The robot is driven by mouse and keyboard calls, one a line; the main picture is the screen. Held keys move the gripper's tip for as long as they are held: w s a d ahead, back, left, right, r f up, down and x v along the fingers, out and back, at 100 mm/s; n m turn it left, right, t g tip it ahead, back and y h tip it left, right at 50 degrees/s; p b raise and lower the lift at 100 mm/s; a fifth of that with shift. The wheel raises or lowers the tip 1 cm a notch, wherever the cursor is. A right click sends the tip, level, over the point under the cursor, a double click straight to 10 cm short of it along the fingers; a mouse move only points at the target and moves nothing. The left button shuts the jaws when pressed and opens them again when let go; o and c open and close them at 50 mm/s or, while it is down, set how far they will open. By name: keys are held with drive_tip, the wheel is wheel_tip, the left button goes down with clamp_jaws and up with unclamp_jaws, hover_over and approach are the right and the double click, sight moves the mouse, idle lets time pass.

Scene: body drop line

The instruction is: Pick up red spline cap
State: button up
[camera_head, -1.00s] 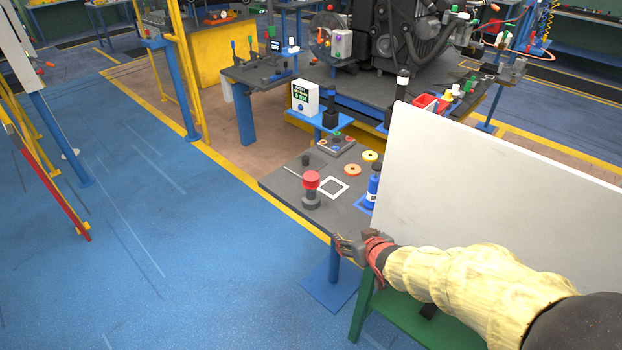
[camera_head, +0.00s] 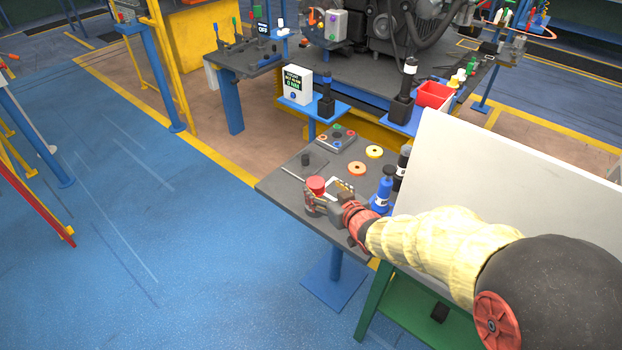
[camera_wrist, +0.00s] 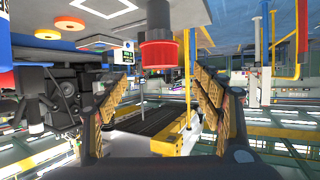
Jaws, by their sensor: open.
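The red spline cap (camera_head: 316,183) sits upright on a grey, round stand on the dark table (camera_head: 285,205). In the wrist view, which is turned upside down, the red cap (camera_wrist: 160,55) hangs in the upper middle below its grey base. My gripper (camera_head: 323,200) is at the cap, partly covering its stand in the head view. In the wrist view my gripper (camera_wrist: 155,88) is open, one finger on each side of the picture, with the cap in line with the gap. I see no finger contact with the cap.
A white square frame (camera_head: 343,186), orange ring (camera_head: 357,168), yellow ring (camera_head: 374,152) and blue bottle (camera_head: 383,192) are close by on the table. A large white panel (camera_head: 500,185) stands at the right, beside my arm. Blue floor lies open at left.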

sight(316, 183)
drive_tip(key=b+x, duration=0.2)
drive_tip(key=x, duration=0.5)
drive_tip(key=shift+f+b, duration=0.1)
drive_tip(key=shift+b, duration=0.2)
drive_tip(key=shift+c, duration=0.4)
drive_tip(key=shift+s, duration=0.1)
drive_tip(key=c, duration=0.8)
